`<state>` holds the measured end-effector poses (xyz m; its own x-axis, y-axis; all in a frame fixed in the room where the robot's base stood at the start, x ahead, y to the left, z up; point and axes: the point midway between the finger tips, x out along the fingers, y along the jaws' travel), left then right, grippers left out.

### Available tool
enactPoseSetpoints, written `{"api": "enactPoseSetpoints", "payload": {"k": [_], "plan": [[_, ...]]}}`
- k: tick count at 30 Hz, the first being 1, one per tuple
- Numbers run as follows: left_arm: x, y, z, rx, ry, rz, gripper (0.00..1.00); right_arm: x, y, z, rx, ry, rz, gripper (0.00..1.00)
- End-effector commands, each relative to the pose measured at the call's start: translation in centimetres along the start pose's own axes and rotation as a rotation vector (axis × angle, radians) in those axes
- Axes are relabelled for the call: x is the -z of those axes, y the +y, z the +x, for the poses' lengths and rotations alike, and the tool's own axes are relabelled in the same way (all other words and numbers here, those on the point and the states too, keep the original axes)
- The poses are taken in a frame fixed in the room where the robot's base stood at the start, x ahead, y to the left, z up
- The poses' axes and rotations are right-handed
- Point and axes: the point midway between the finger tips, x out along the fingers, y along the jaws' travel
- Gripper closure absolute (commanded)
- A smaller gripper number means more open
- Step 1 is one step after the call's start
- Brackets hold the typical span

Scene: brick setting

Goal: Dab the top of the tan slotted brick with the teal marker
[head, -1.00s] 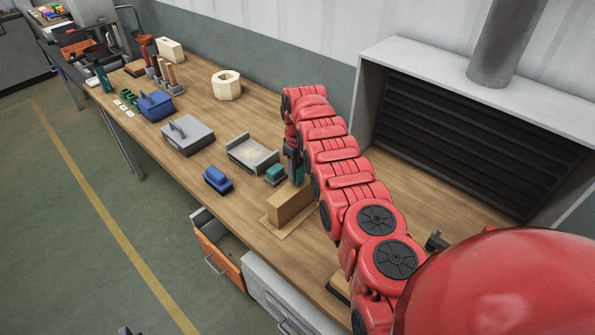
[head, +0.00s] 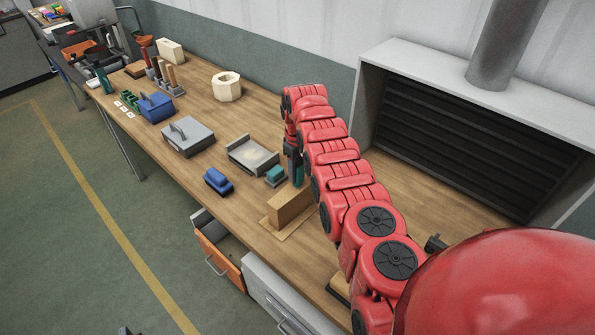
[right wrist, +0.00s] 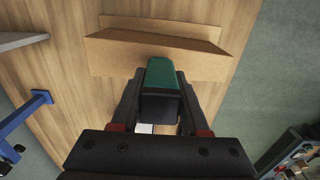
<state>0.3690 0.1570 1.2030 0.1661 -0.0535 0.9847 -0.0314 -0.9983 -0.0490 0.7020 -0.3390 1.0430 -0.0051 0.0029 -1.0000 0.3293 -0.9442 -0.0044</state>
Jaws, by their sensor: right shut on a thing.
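The tan brick (head: 291,206) stands on a thin tan board (head: 273,229) near the bench's front edge. No slot can be made out in it. My right gripper (head: 293,157) is mostly behind my red arm, above the brick's far end. It is shut on the teal marker (head: 298,173), which points down. In the right wrist view the marker (right wrist: 161,74) sits between the fingers (right wrist: 160,103) and overlaps the brick (right wrist: 112,58). I cannot tell whether its end touches the brick's top. My left gripper is not in view.
A teal block (head: 275,174) on a grey base stands just left of the marker. A grey tray (head: 252,156), blue block (head: 217,181) and grey lidded box (head: 188,136) lie further left. A vented hood (head: 470,130) stands at the right. An orange drawer (head: 217,254) hangs open below.

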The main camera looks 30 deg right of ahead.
Motion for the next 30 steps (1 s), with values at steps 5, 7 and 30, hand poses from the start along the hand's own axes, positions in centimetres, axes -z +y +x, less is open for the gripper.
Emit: {"api": "enactPoseSetpoints", "payload": {"k": [5, 7, 30], "plan": [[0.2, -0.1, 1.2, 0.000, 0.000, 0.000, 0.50, 0.1, 0.1, -2.0, -0.004, 0.005, 0.000, 0.91], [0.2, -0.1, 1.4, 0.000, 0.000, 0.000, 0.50, 0.2, 0.1, -2.6, -0.005, 0.006, 0.000, 0.91], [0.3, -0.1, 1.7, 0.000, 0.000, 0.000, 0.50, 0.1, 0.1, -5.8, -0.003, 0.004, 0.000, 0.91]]}}
